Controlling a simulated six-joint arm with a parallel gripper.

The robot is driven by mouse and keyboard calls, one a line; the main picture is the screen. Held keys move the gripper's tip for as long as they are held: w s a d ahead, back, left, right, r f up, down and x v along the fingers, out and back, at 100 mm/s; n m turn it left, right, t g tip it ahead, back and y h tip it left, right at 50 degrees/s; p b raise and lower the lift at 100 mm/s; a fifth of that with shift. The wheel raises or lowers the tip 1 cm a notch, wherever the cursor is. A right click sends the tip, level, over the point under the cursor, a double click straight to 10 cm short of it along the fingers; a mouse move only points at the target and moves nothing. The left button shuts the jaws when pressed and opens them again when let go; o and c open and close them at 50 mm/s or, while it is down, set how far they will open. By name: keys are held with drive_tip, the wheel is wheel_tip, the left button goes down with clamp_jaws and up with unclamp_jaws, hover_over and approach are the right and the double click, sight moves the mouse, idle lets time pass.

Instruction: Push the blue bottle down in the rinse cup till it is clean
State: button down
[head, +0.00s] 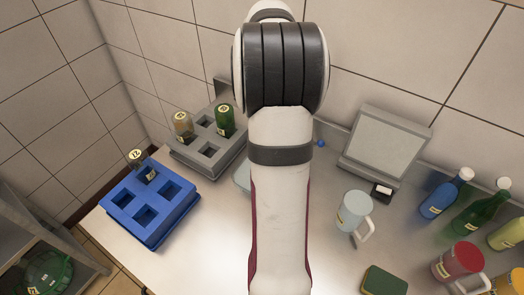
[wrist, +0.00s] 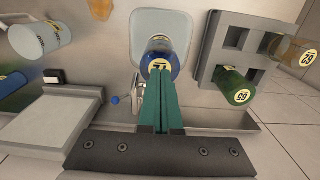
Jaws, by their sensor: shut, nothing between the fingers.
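The blue bottle (wrist: 158,47) stands in a pale, round-cornered basin, which I take for the rinse cup (wrist: 190,22), in the wrist view. A round yellow label on the bottle's end faces me. My gripper (wrist: 158,75) is shut and empty, its green fingers pointing at that label and covering part of it. I cannot tell whether the fingertips touch the bottle. In the head view my arm hides the gripper and this bottle; only the basin's left edge (head: 241,176) shows.
A grey crate (head: 208,150) holds a green and a brown bottle. A blue crate (head: 150,232) holds one bottle. A pale mug (head: 354,208), a screen-like grey panel (head: 384,152), a sponge (head: 384,281) and several capped bottles are right of my arm. A small blue knob (wrist: 115,100) is near the basin.

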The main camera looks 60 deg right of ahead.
drive_tip(key=shift+f, duration=1.5)
drive_tip(key=shift+r, duration=2.55)
drive_tip(key=shift+f, duration=0.15)
drive_tip(key=shift+f, duration=2.4)
drive_tip(key=shift+r, duration=2.55)
